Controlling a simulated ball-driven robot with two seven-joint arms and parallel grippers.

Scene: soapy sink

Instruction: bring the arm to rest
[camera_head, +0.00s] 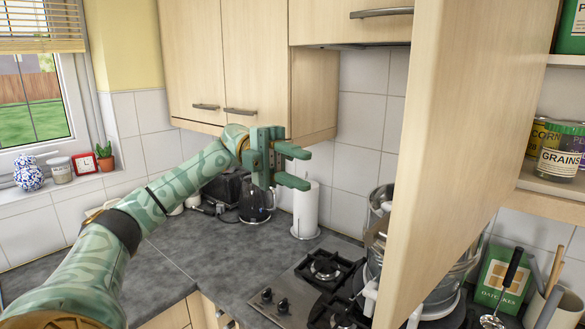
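My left arm (155,205) reaches in from the lower left, green with a leaf-like pattern. Its gripper (299,167) is raised in the air in front of the wall cupboards, above the grey counter. Its two green fingers point right with a clear gap between them and nothing in the gap. My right gripper does not show in this view.
An open cupboard door (455,130) stands large on the right. Beyond the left gripper are a black kettle (256,205) and a paper roll (306,210). A gas hob (322,275) and stacked pots (440,275) are lower right. The counter (185,245) is clear at centre left.

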